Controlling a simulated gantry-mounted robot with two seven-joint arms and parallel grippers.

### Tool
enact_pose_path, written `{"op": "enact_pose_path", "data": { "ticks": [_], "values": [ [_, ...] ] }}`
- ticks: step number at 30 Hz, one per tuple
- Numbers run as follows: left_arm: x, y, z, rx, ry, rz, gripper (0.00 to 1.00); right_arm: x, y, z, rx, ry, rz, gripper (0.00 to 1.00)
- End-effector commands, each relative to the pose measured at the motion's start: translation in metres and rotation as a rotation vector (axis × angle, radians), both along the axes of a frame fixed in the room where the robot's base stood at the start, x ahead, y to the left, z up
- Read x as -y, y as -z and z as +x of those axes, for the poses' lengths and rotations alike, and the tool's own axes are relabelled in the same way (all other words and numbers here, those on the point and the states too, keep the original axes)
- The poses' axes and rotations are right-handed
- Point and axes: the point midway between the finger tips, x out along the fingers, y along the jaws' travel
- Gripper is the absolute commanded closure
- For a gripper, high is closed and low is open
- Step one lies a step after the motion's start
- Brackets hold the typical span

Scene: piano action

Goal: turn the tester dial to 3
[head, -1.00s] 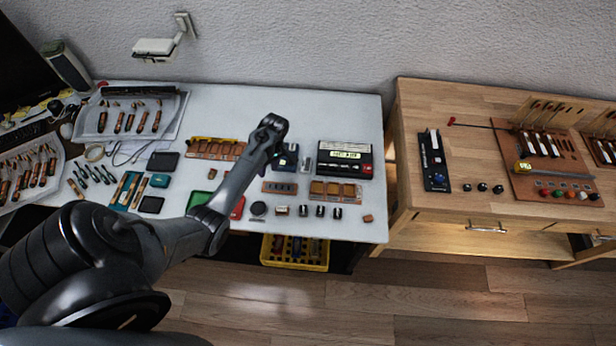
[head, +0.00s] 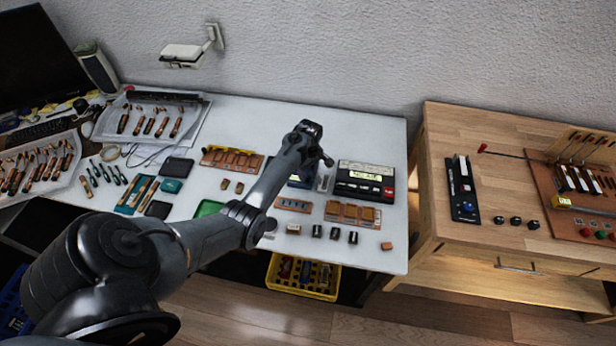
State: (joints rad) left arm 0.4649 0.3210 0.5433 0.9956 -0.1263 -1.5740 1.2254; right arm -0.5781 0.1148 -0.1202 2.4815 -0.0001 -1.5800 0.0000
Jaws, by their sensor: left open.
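A dark blue device (head: 301,182) stands on the white table, partly hidden behind my left arm. A wider black box (head: 365,180) with a lit display and a red button stands to its right. I cannot tell which of the two is the tester, and no dial or its setting can be made out. My left gripper (head: 327,160) is over the table, above and behind the blue device and left of the black box's display. It is open, with nothing seen between its fingers. My right gripper is not in view.
The white table (head: 390,240) holds brown trays (head: 352,213), small dark cylinders, pouches and a yellow crate (head: 302,275) sits below its front edge. A wooden bench (head: 440,150) at right carries a black panel (head: 461,190) with a blue knob.

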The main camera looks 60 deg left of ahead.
Motion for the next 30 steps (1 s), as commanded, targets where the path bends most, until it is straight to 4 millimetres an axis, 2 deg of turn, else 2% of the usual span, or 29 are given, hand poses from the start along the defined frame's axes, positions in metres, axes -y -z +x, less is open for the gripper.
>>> {"op": "enact_pose_path", "data": {
  "ticks": [1,6,18,20,28,30],
  "values": [
    [0.000,0.008,0.000,-0.002,-0.001,0.000,0.49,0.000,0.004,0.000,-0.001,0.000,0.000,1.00],
    [0.000,0.022,0.000,0.000,-0.001,0.000,0.49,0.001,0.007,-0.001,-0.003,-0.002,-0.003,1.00],
    [0.000,0.026,-0.001,0.000,0.000,0.001,0.49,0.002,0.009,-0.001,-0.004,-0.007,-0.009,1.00],
    [0.000,0.026,-0.001,0.000,0.000,0.001,0.57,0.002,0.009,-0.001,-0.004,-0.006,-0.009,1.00],
    [0.000,0.026,-0.001,0.000,0.000,0.001,0.98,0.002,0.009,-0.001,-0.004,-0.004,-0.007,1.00],
    [0.000,0.026,-0.001,0.000,0.000,0.001,1.00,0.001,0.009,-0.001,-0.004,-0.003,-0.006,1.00]
  ]
}}
